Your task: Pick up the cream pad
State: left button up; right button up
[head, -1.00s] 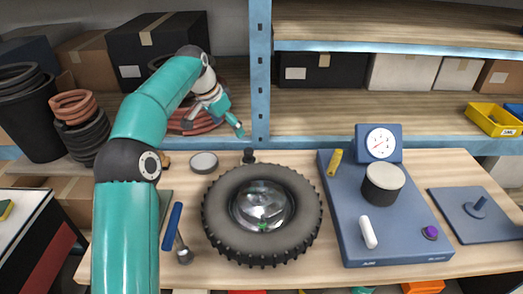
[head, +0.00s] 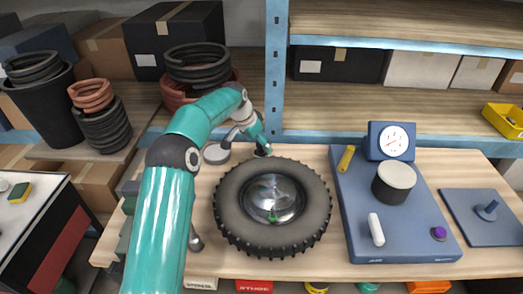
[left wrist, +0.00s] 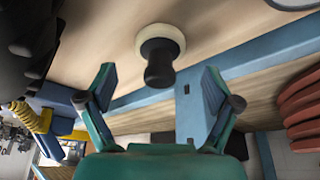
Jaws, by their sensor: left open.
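The cream pad (left wrist: 174,33) is a round pale disc under a black knob-like handle (left wrist: 158,68) in the left wrist view. It rests on the wooden bench top. In the head view the black handle (head: 262,152) shows just behind the tyre, partly covered by my gripper; the cream part is hardly visible there. My left gripper (head: 258,144) is right above and beside the handle. In the left wrist view its two fingers (left wrist: 158,82) are wide open, one on each side of the handle's line, with nothing between them gripped. My right gripper is not visible.
A tyre with a shiny hub (head: 230,218) lies just in front of the pad. A round grey-topped tin (head: 216,153) stands to its left. A blue shelf post (head: 276,75) rises behind. A blue device with a dial (head: 355,205) is to the right.

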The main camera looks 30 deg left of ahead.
aim_at(261, 147)
pick_arm(q)
jog(key=x, duration=0.3)
jog(key=shift+w+f+p, duration=0.1)
jog(key=shift+p, duration=0.3)
jog(key=c, duration=1.2)
